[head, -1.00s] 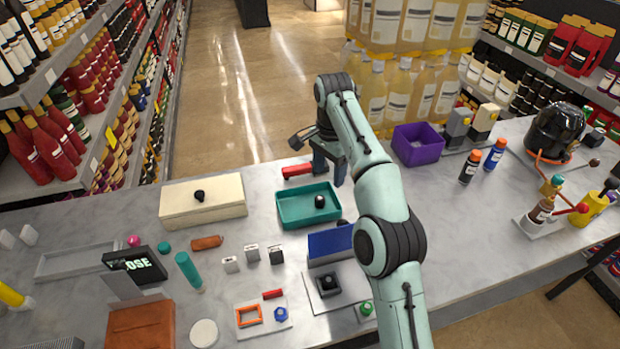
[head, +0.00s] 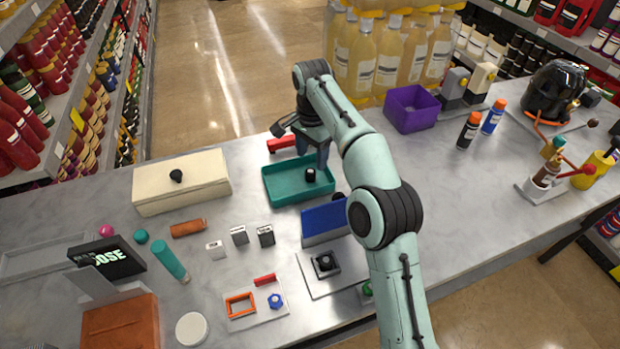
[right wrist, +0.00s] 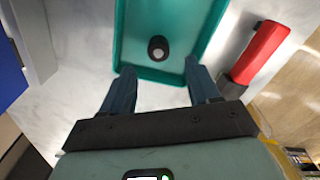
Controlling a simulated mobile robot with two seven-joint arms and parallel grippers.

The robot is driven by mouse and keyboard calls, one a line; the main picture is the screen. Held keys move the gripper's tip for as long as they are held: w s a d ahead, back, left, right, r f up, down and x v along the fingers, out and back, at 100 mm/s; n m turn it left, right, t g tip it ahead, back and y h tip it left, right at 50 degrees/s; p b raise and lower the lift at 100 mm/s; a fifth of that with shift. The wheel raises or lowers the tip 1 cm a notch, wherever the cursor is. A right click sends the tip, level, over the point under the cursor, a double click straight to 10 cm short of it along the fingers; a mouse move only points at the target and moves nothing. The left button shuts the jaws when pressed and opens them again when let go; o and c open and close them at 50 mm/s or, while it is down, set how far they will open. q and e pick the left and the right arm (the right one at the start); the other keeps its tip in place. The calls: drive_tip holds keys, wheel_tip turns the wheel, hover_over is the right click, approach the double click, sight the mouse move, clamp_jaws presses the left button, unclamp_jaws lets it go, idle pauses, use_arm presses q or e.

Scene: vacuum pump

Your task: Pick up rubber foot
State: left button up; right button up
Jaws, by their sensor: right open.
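The rubber foot looks to be the small black round piece (head: 311,174) in the teal tray (head: 281,197). In the right wrist view it is a dark cylinder with a pale end (right wrist: 158,48), lying inside the tray (right wrist: 124,40). My right gripper (head: 318,158) is above the tray's back right part in the head view. In the right wrist view the open fingers of this gripper (right wrist: 160,88) point toward the tray, one to each side of the black piece and short of it. Nothing is between the fingers. My left gripper is not in view.
A red-handled tool (head: 282,143) lies behind the tray; it shows beside the right finger in the wrist view (right wrist: 262,52). A blue panel (head: 325,220) stands in front of the tray. A cream box (head: 182,182) is to the left, a purple bin (head: 412,108) to the right.

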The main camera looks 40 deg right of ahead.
sight(311, 171)
drive_tip(key=f+b, duration=0.1)
drive_tip(key=f, duration=0.1)
drive_tip(key=f+b, duration=0.1)
drive_tip(key=f, duration=0.1)
drive_tip(key=shift+s+a+f, duration=0.1)
drive_tip(key=shift+a+f, duration=0.1)
drive_tip(key=shift+f, duration=0.05)
drive_tip(key=c, duration=1.1)
drive_tip(key=shift+r, duration=0.15)
